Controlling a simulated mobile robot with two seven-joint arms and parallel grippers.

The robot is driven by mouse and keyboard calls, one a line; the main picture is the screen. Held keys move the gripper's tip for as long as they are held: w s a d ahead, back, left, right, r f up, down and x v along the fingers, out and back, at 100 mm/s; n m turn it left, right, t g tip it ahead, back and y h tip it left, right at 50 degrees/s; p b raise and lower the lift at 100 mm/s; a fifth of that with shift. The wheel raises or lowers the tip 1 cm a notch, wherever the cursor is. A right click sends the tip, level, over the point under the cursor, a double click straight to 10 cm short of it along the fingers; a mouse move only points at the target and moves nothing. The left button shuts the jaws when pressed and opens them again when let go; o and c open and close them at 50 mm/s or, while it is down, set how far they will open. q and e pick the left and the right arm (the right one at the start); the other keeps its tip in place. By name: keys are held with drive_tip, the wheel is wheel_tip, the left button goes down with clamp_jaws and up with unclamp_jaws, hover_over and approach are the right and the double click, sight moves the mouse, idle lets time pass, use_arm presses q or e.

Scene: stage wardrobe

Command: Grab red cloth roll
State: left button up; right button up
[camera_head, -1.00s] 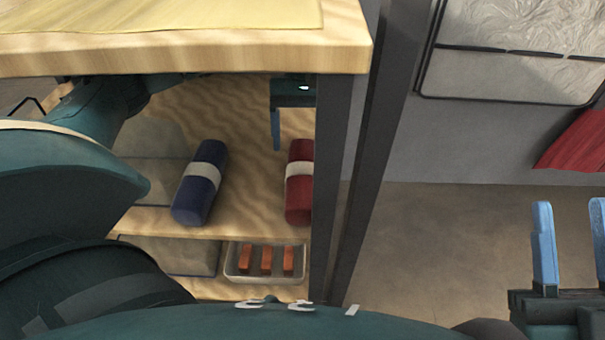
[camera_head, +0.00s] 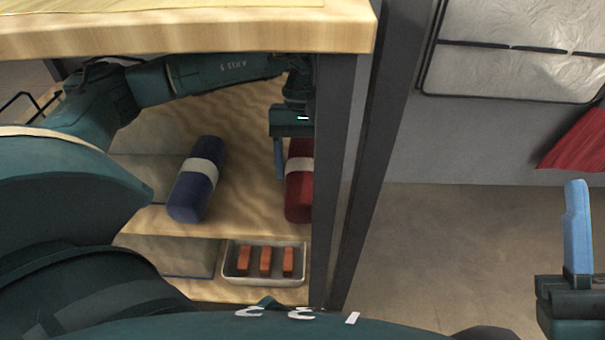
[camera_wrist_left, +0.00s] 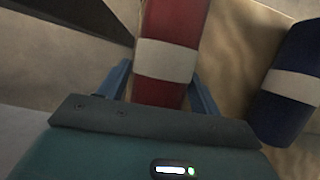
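The red cloth roll (camera_head: 299,188) with a white band lies on the shelf, partly hidden by the post and my left gripper. In the left wrist view, the red roll (camera_wrist_left: 160,92) lies between the two blue fingers. My left gripper (camera_wrist_left: 161,90) is open around it, with a small gap showing at the left finger. In the head view, my left gripper (camera_head: 280,158) reaches down over the roll with one finger clearly visible. My right gripper (camera_head: 590,225) is at the right edge, away from the shelf. One finger shows, with clear space beside it.
A blue cloth roll (camera_head: 195,180) with a white band lies left of the red one. A tray (camera_head: 236,275) with orange-red blocks sits on the shelf below. A wooden tabletop (camera_head: 180,35) hangs above my left arm, and a dark post (camera_head: 330,180) stands close on the right.

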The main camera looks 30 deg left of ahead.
sight(303, 157)
use_arm(q)
drive_tip(key=c, duration=0.8)
drive_tip(key=shift+r, duration=0.15)
use_arm(e)
drive_tip(key=shift+r, duration=0.1)
